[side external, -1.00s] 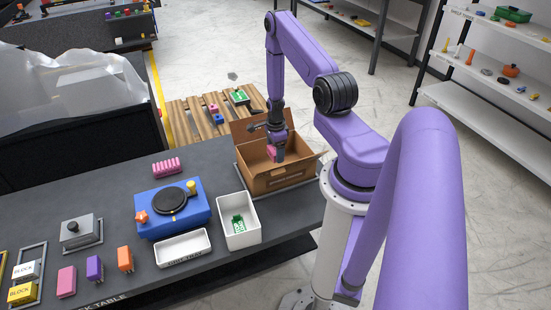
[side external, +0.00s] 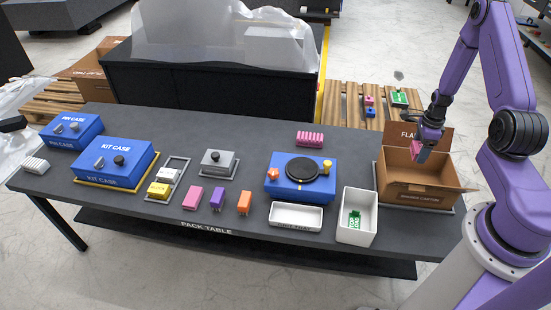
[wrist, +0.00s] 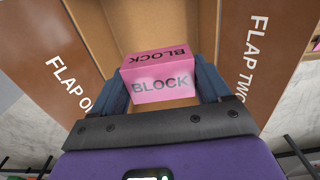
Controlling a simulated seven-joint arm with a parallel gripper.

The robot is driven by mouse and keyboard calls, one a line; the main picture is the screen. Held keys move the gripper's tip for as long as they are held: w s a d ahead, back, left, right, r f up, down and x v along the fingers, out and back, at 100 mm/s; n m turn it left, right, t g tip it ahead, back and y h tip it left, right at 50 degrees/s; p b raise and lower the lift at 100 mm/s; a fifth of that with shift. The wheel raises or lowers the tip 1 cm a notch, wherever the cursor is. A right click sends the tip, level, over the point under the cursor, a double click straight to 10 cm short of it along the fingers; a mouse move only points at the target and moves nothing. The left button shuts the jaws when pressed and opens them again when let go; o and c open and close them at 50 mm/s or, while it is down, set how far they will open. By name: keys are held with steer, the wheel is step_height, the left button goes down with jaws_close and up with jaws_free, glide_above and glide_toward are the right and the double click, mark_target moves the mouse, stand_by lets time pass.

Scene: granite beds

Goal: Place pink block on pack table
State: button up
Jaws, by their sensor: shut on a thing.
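My gripper (side external: 427,138) is shut on a pink block (side external: 421,154), at the open top of the brown carton (side external: 425,194). In the wrist view the pink block (wrist: 162,84), marked BLOCK, sits between the two blue fingers of my gripper (wrist: 161,80), with carton flaps on both sides. How far the block is above the carton floor is hard to tell. The dark pack table (side external: 140,205) runs across the side external view, to the left of and under the carton. Another pink block (side external: 193,197) lies near its front edge.
A purple block (side external: 217,198) and an orange block (side external: 244,202) stand near the front. A white bin (side external: 357,222), a white tray (side external: 297,216) and a blue turntable unit (side external: 300,177) are left of the carton. A blue kit case (side external: 115,162) stands farther left.

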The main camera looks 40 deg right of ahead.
steer(key=w+a, duration=0.6)
steer(key=w, duration=0.3)
glide_above(350, 174)
step_height(350, 174, down, 4)
steer(key=shift+f, duration=5.55)
steer(key=shift+f, duration=0.15)
steer(key=o, duration=1.2)
steer(key=shift+o, duration=0.2)
